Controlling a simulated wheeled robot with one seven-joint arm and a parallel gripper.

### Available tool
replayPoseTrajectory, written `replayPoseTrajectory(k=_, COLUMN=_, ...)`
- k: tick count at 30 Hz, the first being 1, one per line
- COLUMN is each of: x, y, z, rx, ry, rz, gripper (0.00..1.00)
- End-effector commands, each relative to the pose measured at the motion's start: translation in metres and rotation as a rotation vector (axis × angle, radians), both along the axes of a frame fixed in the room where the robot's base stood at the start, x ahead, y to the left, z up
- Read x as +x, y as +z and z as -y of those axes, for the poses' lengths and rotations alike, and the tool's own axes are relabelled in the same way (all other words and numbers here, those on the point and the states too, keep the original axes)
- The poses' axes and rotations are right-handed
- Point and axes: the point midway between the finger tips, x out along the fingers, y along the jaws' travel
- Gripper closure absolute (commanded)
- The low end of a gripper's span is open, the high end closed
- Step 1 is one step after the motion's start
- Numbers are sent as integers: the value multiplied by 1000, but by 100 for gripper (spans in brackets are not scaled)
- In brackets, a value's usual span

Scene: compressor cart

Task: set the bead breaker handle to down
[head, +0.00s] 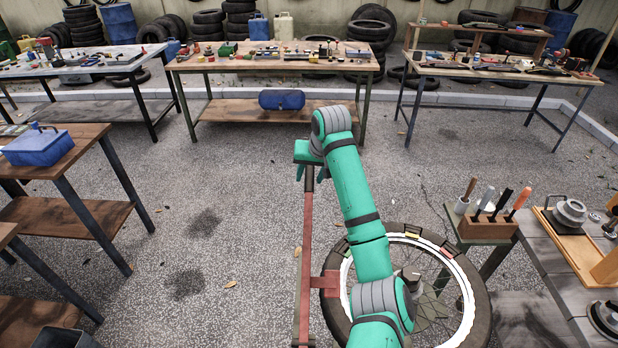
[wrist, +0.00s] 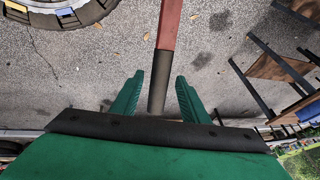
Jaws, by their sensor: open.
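The bead breaker handle (head: 306,225) is a long red bar with a dark grip at its far end. It runs up the middle of the head view, left of the wheel, and a short red arm joins it to the wheel side. My gripper (head: 310,174) is at the dark grip end. In the wrist view the dark grip (wrist: 158,78) lies between the open fingers of my gripper (wrist: 160,76), with a gap showing on both sides. Whether the fingers touch the grip from another side I cannot tell.
A wheel with a black tire (head: 480,295) lies right of the handle, partly behind my arm. A tool block (head: 485,227) stands at the right. A workbench (head: 275,65) with a blue tank (head: 281,100) below is ahead. Open floor (head: 225,215) lies left.

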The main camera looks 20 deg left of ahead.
Motion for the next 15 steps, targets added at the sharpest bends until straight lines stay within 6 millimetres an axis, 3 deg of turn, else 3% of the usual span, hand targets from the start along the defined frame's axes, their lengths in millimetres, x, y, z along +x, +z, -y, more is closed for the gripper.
replayPoseTrajectory(k=6, x=4, y=-13, z=-4, rx=0, ry=0, rz=1, gripper=59)
replayPoseTrajectory(k=15, x=5, y=-15, z=-5, rx=1, ry=1, rz=1, gripper=61)
